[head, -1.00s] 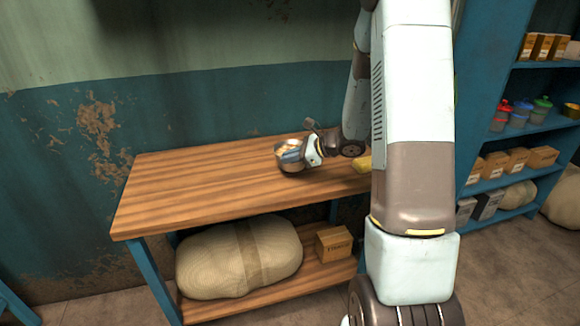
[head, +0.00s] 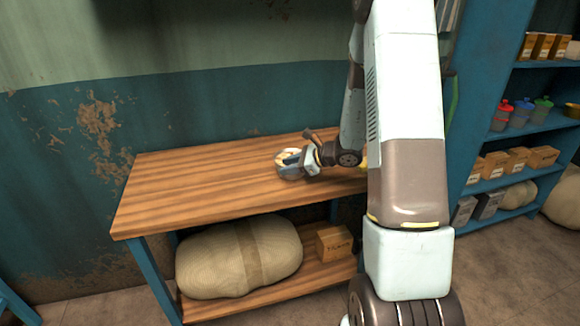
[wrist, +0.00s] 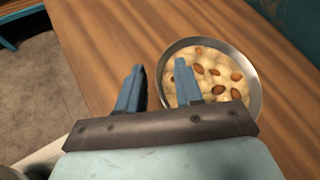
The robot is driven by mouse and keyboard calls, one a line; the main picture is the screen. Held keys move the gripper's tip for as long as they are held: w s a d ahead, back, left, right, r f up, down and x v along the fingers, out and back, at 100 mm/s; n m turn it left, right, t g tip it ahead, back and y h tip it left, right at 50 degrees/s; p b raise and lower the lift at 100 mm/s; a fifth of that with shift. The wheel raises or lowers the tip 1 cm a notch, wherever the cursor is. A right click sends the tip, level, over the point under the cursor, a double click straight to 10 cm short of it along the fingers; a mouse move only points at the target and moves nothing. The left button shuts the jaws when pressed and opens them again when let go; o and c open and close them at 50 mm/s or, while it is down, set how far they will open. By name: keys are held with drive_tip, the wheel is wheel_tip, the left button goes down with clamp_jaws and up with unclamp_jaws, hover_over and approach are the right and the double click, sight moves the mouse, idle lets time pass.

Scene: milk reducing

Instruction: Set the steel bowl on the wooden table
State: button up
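The steel bowl (head: 287,177) stands upright on the wooden table (head: 200,188), right of the tabletop's middle. In the wrist view the bowl (wrist: 256,98) holds a pale, creamy filling with several brown nuts. My gripper (head: 291,160) is at the bowl. In the wrist view my gripper (wrist: 159,73) has its two blue fingers apart, one over the bowl's inside and one outside its left rim. A gap with bare wood shows between the outer finger and the rim. The gripper's base hides the bowl's near edge.
A yellow item (head: 365,162) lies mostly hidden behind my arm. The table's left half is clear. A big sack (head: 238,258) and a cardboard box (head: 334,242) sit on the lower shelf. Blue shelving (head: 515,130) with boxes and bottles stands at the right.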

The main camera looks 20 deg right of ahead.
drive_tip(key=shift+r, duration=0.1)
drive_tip(key=v, duration=1.1)
drive_tip(key=s+a+r+n+g+h, duration=0.2)
drive_tip(key=s+a+r+n+g, duration=0.3)
drive_tip(key=s+a+r+n, duration=0.55)
drive_tip(key=s+d+r+n+t+h, duration=0.1)
drive_tip(key=s+r+n+h, duration=0.3)
drive_tip(key=s, duration=0.4)
drive_tip(key=s+d+r+n+t+h, duration=0.2)
drive_tip(key=s+r+n+h, duration=0.2)
drive_tip(key=s+n, duration=0.3)
drive_tip(key=shift+s+r, duration=0.8)
drive_tip(key=shift+r, duration=0.1)
